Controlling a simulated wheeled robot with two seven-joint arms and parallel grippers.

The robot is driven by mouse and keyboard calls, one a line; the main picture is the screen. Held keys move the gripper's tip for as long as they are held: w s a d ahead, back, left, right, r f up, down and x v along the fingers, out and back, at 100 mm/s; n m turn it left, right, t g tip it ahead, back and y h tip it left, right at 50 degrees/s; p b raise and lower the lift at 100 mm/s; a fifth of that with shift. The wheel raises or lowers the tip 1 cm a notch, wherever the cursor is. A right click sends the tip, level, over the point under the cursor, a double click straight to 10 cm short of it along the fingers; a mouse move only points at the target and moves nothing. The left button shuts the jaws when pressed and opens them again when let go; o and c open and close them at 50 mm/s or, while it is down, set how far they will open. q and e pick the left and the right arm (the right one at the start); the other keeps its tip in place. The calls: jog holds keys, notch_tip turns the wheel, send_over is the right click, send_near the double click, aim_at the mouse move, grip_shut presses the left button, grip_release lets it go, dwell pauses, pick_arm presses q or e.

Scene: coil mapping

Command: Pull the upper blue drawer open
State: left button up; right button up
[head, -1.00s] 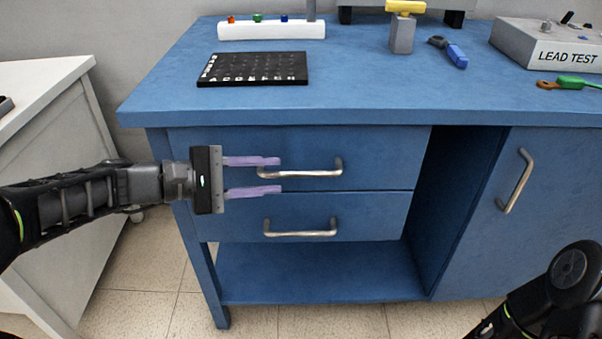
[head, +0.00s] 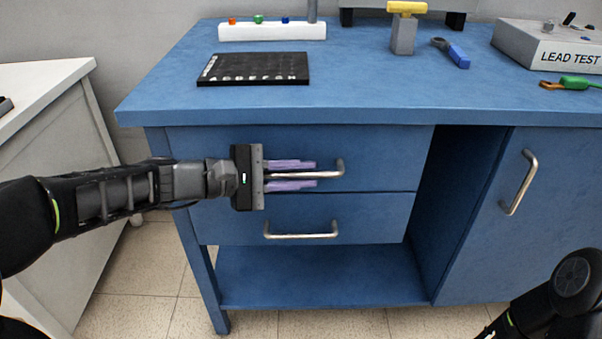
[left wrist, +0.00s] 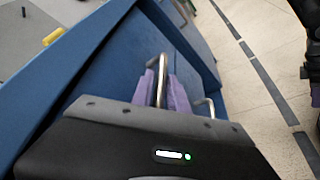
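The upper blue drawer (head: 385,155) is closed, flush with the front of the blue workbench. Its metal bar handle (head: 341,168) is partly covered by my fingers. My left gripper (head: 291,175) reaches in from the left with one purple finger above the bar and one below, shut on it. In the left wrist view the handle (left wrist: 162,68) stands between the two purple fingers (left wrist: 161,92), which sit close against it. My right gripper is out of view; only part of that arm shows at the lower right.
The lower drawer (head: 375,217) with its own handle (head: 300,236) sits just below. A cabinet door (head: 560,180) is at the right. A black board (head: 253,68) and a LEAD TEST box (head: 548,45) lie on the benchtop (head: 370,95). A white cabinet (head: 45,140) stands left.

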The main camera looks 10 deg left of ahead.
pick_arm(q)
grip_shut()
dwell(1.0)
